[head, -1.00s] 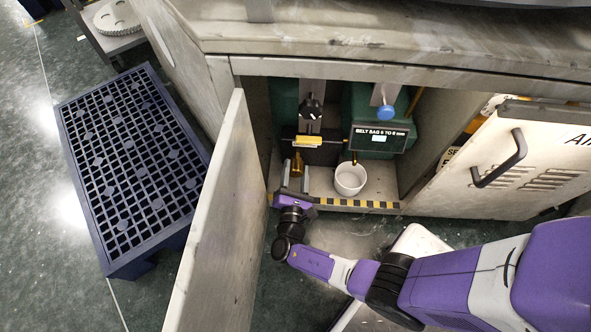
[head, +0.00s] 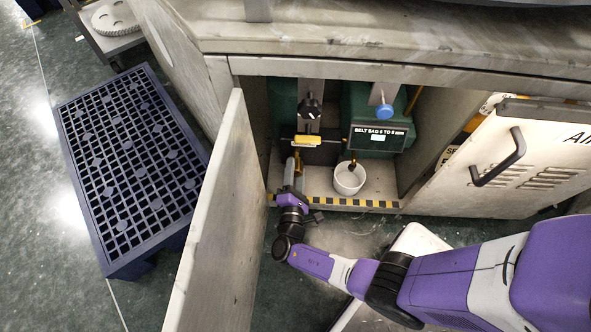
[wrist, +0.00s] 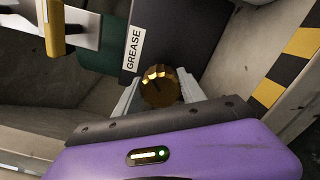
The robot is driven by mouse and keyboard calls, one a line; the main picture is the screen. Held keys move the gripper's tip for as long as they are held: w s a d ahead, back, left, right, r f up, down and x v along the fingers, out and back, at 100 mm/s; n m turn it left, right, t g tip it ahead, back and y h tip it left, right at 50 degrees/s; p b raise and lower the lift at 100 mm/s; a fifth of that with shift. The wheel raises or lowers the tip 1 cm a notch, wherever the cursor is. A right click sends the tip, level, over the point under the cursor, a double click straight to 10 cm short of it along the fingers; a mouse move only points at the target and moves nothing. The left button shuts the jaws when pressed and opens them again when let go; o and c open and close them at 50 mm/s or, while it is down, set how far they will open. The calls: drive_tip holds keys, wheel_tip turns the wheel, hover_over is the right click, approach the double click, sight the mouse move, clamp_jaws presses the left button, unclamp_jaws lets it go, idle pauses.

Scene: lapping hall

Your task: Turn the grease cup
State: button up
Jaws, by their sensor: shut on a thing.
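The grease cup (wrist: 160,88) is a brass, ridged round knob beside a white GREASE label (wrist: 134,49) in the wrist view. My gripper (wrist: 161,98) is shut on it, with one grey finger on each side of the knob. In the head view the grease cup (head: 297,160) shows only in part above my gripper (head: 293,177), inside the open cabinet. The fingers there are seen nearly edge-on and hide the lower part of the cup.
A white bowl (head: 349,179) stands right of my gripper on the cabinet floor, behind a black-and-yellow striped edge (head: 352,203). The open door (head: 215,220) stands close on the left. A yellow-handled valve (head: 306,140) and a black knob (head: 311,108) sit above.

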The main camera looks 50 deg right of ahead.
drive_tip(key=shift+f, duration=0.1)
drive_tip(key=o, duration=1.4)
drive_tip(key=shift+c, duration=0.2)
drive_tip(key=p+v, duration=0.1)
drive_tip(key=v, duration=0.7)
